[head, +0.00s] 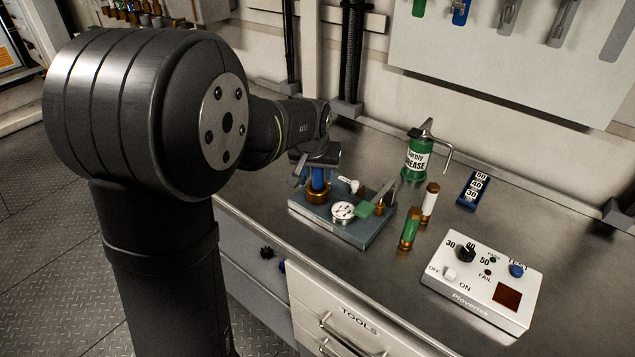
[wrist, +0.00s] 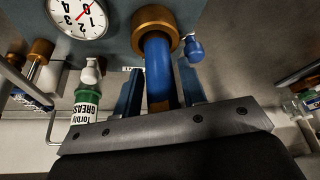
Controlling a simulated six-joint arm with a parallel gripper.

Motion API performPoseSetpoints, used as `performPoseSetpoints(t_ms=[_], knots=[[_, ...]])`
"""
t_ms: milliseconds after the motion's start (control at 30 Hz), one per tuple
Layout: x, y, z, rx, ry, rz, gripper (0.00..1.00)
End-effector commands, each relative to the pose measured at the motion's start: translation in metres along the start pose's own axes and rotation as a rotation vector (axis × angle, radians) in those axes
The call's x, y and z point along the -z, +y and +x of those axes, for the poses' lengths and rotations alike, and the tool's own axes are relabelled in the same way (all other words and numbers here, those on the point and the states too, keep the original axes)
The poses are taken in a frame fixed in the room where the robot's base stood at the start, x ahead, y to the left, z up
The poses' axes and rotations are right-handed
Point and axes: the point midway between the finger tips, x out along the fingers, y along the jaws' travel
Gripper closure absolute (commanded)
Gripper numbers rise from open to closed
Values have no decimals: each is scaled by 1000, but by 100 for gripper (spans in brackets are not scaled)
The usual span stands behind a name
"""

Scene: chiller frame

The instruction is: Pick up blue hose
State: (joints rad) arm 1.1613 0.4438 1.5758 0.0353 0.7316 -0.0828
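The blue hose (head: 318,179) stands upright in a brass collar (head: 318,195) on the grey block (head: 362,236) on the bench. In the wrist view the blue hose (wrist: 158,72) runs from its brass ring (wrist: 154,20) towards my gripper's base. My gripper (head: 314,168) is at the hose's upper part. In the wrist view my gripper (wrist: 161,88) has one finger on each side of the hose, with narrow gaps showing. It looks open around the hose. The hose's end near the palm is partly hidden.
A green grease can (head: 416,160), two brass-ended cylinders (head: 410,229) and a white tester box (head: 482,280) stand to the right.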

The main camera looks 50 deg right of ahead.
Motion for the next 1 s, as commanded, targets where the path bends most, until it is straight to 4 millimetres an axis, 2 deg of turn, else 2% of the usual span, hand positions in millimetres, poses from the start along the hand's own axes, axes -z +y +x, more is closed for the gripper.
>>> performPoseSetpoints(t_ms=[67, 267, 400, 467, 767, 1000], knots=[[0, 0, 6, 0, 1, 0, 62], [0, 0, 7, 0, 2, -1, 62], [0, 0, 6, 0, 2, -1, 90], [0, 0, 6, 0, 2, -1, 100], [2, 0, 4, 0, 3, -1, 100], [12, 0, -19, 0, 6, -1, 100]])
